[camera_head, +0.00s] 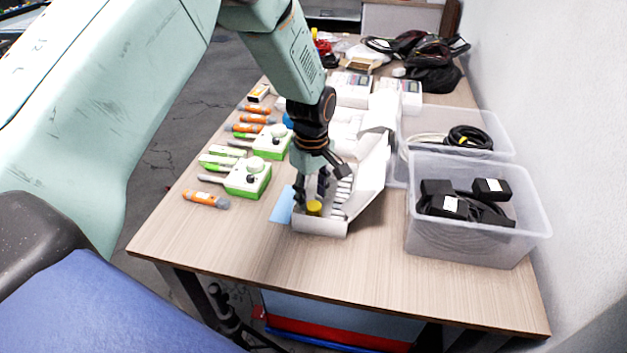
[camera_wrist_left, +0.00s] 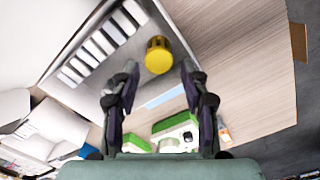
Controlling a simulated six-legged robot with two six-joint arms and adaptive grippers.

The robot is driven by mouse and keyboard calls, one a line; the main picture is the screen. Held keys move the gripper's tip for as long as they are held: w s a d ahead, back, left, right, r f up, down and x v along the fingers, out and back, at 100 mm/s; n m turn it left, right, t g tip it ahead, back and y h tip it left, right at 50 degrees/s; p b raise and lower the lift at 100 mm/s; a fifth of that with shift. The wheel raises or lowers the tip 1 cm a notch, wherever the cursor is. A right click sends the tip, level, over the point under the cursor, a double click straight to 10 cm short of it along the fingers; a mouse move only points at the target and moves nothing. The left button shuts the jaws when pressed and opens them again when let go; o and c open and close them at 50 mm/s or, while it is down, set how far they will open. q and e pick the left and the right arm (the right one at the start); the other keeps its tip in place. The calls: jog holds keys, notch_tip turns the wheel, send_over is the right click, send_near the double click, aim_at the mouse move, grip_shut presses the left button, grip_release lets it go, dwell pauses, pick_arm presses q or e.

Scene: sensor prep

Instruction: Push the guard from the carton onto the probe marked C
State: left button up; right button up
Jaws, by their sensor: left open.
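A yellow cylindrical cap, which looks like the guard (camera_head: 314,208), stands in the near end of the open white carton (camera_head: 320,227). My left gripper (camera_head: 311,193) points down over that end of the carton. In the left wrist view its fingers (camera_wrist_left: 158,76) are open and apart, and the yellow guard (camera_wrist_left: 158,56) shows just beyond the fingertips, between their lines; I see no grip on it. Two white-and-green devices with grey probes, one nearer (camera_head: 248,178) and one farther (camera_head: 271,143), stand left of the carton. I cannot read a letter C. My right gripper is not in view.
Several orange-and-grey pens, one at the front (camera_head: 203,198), lie along the left table edge. A row of pale strips (camera_wrist_left: 103,43) lies in the carton. Clear bins (camera_head: 478,240) with black adapters and cables stand at right. The front table is clear.

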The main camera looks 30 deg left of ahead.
aim_at(312, 205)
pick_arm(q)
jog(key=f, duration=0.3)
jog(key=shift+s+d+f, duration=0.1)
jog(key=shift+s+f, duration=0.2)
jog(key=shift+a+f, duration=0.2)
jog(key=shift+f, duration=0.1)
jog(key=shift+w+a+f+b, duration=0.1)
jog(key=shift+w+f+b, duration=0.1)
jog(key=shift+f+b, duration=0.15)
jog(key=shift+w+f, duration=0.15)
jog(key=shift+w, duration=0.2)
jog(key=shift+s+d+r, duration=0.2)
jog(key=shift+d+r, duration=0.05)
jog(key=shift+r, duration=0.05)
jog(key=shift+c, duration=0.5)
jog(key=shift+s+r, duration=0.1)
jog(key=shift+s, duration=0.05)
jog(key=shift+c, duration=0.6)
jog(key=shift+a, duration=0.2)
jog(key=c, duration=0.3)
jog(key=shift+w+d+f, duration=0.1)
jog(key=shift+w+f, duration=0.1)
jog(key=shift+f, duration=0.05)
jog(key=c, duration=0.3)
grip_shut()
jog(key=shift+s+r, duration=0.1)
jog(key=shift+s, duration=0.1)
